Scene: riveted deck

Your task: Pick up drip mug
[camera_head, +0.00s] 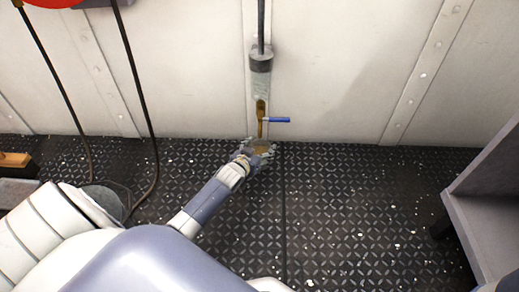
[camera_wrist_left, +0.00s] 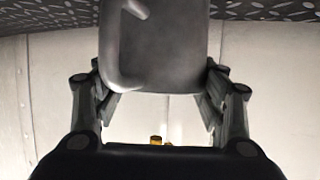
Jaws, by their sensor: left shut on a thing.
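The drip mug (camera_head: 262,146) is small in the head view, below a brass tap (camera_head: 261,118) at the foot of the wall. My left gripper (camera_head: 257,153) reaches it from the lower left and covers part of it. In the left wrist view the mug (camera_wrist_left: 170,45) is a grey cup with a handle (camera_wrist_left: 122,50) on the left side. The fingers of my left gripper (camera_wrist_left: 162,88) are shut on the mug's body, one on each side. I cannot tell whether the mug touches the floor. My right gripper is not in view.
The tap has a blue lever (camera_head: 279,120) and sits under a vertical pipe (camera_head: 261,62). Dark cables (camera_head: 133,75) hang at the left. A grey shelf unit (camera_head: 484,215) stands at the right. The patterned dark floor (camera_head: 350,215) between is clear apart from pale specks.

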